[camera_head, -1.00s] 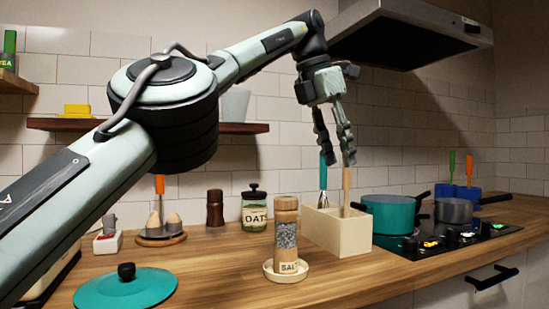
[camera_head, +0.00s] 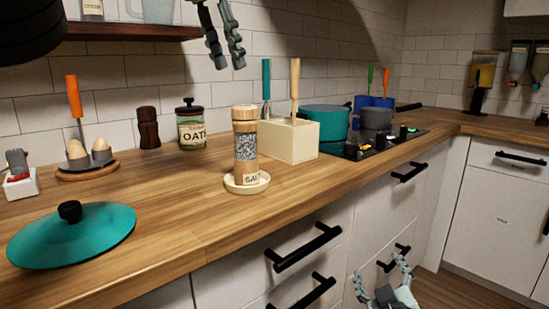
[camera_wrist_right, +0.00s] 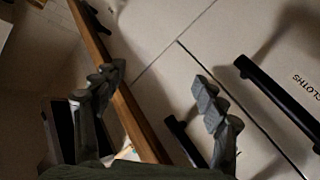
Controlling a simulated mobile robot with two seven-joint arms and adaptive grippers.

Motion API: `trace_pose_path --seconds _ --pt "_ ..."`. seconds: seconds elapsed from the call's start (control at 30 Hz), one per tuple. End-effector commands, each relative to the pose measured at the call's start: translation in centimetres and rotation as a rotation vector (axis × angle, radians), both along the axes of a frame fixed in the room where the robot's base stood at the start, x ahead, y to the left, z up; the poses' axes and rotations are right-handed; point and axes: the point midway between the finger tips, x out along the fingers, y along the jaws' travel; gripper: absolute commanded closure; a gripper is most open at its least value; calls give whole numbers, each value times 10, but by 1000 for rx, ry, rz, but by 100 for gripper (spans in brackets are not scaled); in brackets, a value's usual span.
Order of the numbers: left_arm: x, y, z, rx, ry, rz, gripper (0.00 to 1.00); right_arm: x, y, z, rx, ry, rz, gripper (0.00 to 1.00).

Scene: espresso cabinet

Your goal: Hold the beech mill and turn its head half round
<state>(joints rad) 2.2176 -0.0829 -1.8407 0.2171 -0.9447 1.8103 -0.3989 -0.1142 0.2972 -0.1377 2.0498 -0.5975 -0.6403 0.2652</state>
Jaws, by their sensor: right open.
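The beech mill (camera_head: 245,148), light wood with a speckled clear middle and a SALT label, stands upright in a small cream dish (camera_head: 238,187) on the wooden counter. My left gripper (camera_head: 229,62) hangs at the top of the head view, above and slightly left of the mill, pointing down; its fingers are apart with nothing between them. My right gripper (camera_head: 378,277) is low at the bottom of the head view, in front of the drawers and below the counter. It is open and empty in the right wrist view (camera_wrist_right: 160,90) too.
A cream utensil box (camera_head: 290,143) stands close behind the mill to the right. The oats jar (camera_head: 191,127) and a dark mill (camera_head: 148,128) stand behind left. A teal lid (camera_head: 72,240) lies front left. Black drawer handles (camera_head: 303,247) stick out below the counter edge.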

Motion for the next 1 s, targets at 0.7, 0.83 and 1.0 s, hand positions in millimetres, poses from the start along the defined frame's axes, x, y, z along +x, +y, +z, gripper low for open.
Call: trace_pose_path --seconds 0.7,0.83,1.0 --pt "0 0 0 0 0 0 66 9 221 295 -1586 -912 474 28" --pt "0 0 0 0 0 0 66 24 238 278 -2050 -899 499 28" --pt "0 0 0 0 0 0 66 45 232 261 -2419 -822 509 28"
